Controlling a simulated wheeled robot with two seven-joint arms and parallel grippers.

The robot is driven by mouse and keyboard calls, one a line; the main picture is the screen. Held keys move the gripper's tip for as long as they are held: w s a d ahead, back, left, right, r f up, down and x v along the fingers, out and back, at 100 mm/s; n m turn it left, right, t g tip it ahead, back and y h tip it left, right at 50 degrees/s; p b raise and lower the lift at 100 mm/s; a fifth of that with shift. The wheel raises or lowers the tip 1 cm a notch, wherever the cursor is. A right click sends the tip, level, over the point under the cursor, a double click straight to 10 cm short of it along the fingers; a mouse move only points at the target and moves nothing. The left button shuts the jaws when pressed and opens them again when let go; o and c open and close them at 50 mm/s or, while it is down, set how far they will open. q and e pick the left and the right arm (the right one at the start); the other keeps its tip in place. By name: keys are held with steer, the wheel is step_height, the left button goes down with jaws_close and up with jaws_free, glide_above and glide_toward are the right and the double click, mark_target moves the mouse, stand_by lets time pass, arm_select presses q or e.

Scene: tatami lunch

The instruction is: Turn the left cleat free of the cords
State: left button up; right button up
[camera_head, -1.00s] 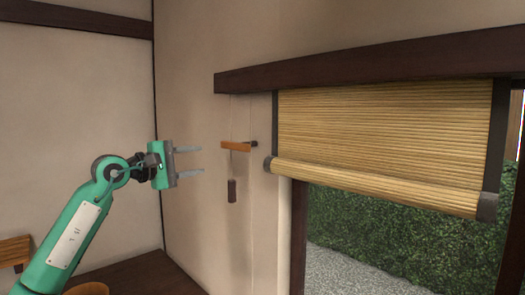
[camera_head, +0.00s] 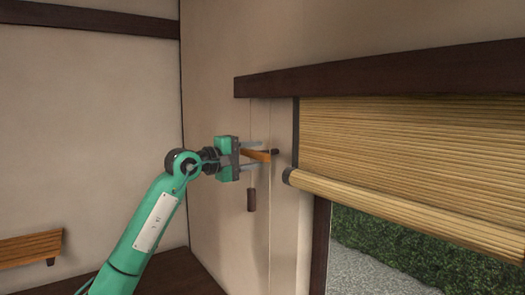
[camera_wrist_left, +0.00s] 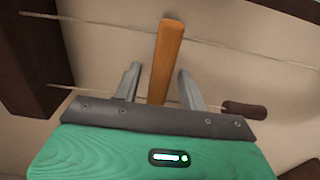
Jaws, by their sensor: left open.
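The left cleat is an orange wooden bar (camera_head: 262,157) on the wall left of the window. It runs between the two fingers of my left gripper (camera_head: 260,154), which is open, with a finger above and a finger below. In the left wrist view the cleat (camera_wrist_left: 166,50) stands between the spread fingertips (camera_wrist_left: 159,70), with a gap on each side. Two thin pale cords hang by it, one cord (camera_head: 269,215) running far down and one ending in a dark weight (camera_head: 252,200). The weight also shows in the left wrist view (camera_wrist_left: 246,109). How the cords meet the cleat is unclear.
A rolled bamboo blind (camera_head: 400,150) hangs in the window to the right, under a dark beam (camera_head: 380,83). A wooden bench or rail (camera_head: 30,248) is at lower left. A dark wooden surface (camera_head: 195,280) lies below the cleat. The wall around is bare.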

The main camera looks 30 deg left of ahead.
arm_select(q)
steer(key=shift+w+d, duration=0.1)
steer(key=shift+w, duration=0.2)
steer(key=shift+s, duration=0.1)
steer(key=shift+c, duration=1.1)
jaws_close()
